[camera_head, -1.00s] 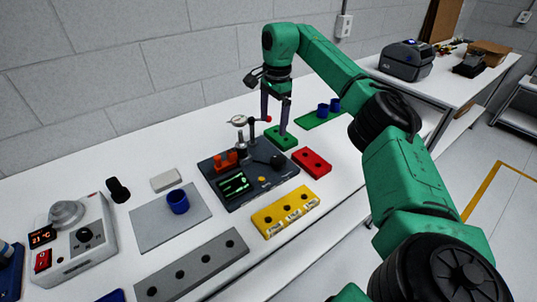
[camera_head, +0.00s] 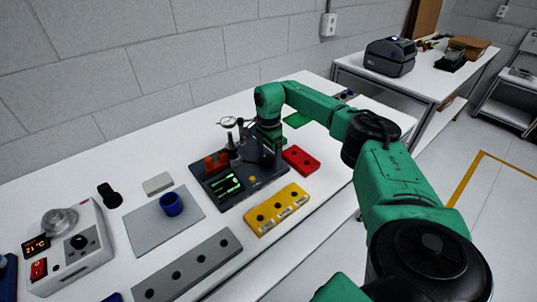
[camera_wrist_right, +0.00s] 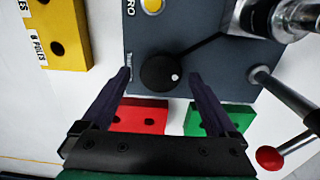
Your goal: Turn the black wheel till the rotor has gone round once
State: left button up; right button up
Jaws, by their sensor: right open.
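The black wheel (camera_wrist_right: 160,72), round with a pale dot on its right part, sits on the dark grey test plate (camera_wrist_right: 190,85) in the right wrist view. My right gripper (camera_wrist_right: 160,77) is open, its fingertips on either side of the wheel with gaps visible. In the head view my right gripper (camera_head: 270,150) is low over the right end of the plate (camera_head: 245,195) and mostly hides the wheel. A dark rod runs from near the wheel towards a silver cylindrical part (camera_wrist_right: 285,18); I cannot tell whether this is the rotor. My left gripper is not in view.
A red block (camera_head: 301,160), a yellow block (camera_head: 278,209) and a grey block (camera_head: 190,268) lie near the plate. A red-knobbed lever (camera_wrist_right: 270,158) is close to my right finger.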

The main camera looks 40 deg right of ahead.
jog(key=c, duration=1.4)
jog(key=shift+m, duration=0.3)
jog(key=m+p, duration=0.1)
jog(key=m, duration=0.3)
jog(key=shift+r+p, duration=0.1)
jog(key=shift+p, duration=0.3)
jog(key=m+p, duration=0.1)
jog(key=m, duration=0.4)
jog(key=shift+m, duration=0.4)
jog(key=m+p, duration=0.1)
jog(key=m, duration=0.4)
jog(key=shift+a+r+m+p, duration=0.1)
jog(key=shift+m+p, duration=0.2)
jog(key=m+p, duration=0.1)
jog(key=m, duration=0.4)
jog(key=shift+a, duration=0.1)
jog(key=shift+m, duration=0.4)
